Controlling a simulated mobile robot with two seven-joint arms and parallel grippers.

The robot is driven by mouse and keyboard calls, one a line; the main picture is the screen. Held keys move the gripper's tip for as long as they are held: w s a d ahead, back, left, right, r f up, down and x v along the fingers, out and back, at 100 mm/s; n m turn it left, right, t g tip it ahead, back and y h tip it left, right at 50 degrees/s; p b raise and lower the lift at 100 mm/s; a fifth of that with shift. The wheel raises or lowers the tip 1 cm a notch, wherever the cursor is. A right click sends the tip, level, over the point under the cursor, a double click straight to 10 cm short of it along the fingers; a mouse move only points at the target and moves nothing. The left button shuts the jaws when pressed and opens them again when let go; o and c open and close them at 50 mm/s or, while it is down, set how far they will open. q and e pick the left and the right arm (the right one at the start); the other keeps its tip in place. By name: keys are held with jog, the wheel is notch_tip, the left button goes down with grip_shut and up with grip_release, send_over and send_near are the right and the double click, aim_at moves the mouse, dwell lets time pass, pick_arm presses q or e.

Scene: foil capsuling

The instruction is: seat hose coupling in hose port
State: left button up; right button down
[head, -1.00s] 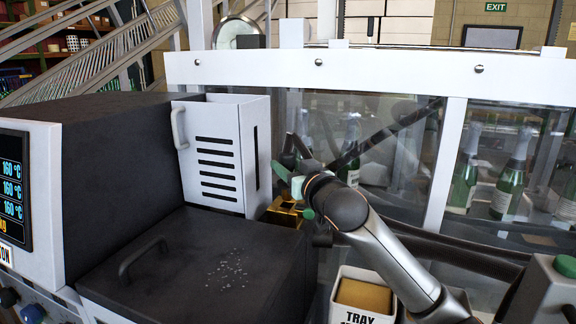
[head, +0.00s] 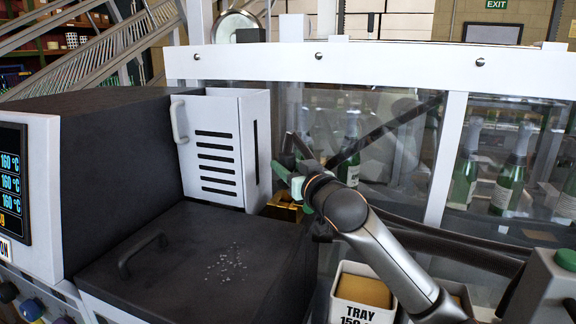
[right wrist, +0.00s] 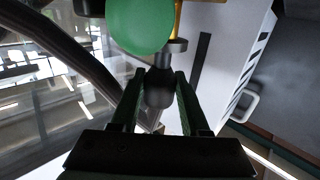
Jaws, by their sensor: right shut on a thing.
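My right gripper (right wrist: 158,102) is shut on a dark grey, rounded piece, which I take to be the hose coupling (right wrist: 159,92), between its two dark green fingers in the right wrist view. The coupling's narrower neck points away from the gripper, toward a grey disc (right wrist: 178,46) on a brass-coloured stem. Whether they touch I cannot tell. A green round knob (right wrist: 140,24) hides part of that area. In the head view my right gripper (head: 283,178) is beside the white slotted guard, and the coupling cannot be made out there. I cannot identify the hose port for certain. My left gripper is out of view.
The white slotted guard (head: 228,150) stands close left of the gripper, above a black box with a handle (head: 190,260). A brass-coloured part (head: 284,209) lies below the gripper. A clear-panelled frame (head: 380,62) with bottles stands behind. A labelled tray box (head: 355,314) is below my arm.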

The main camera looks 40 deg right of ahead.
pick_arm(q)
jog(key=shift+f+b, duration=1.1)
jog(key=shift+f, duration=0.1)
pick_arm(e)
jog(key=shift+f, duration=1.7)
jog(key=shift+c, duration=1.6)
grip_release()
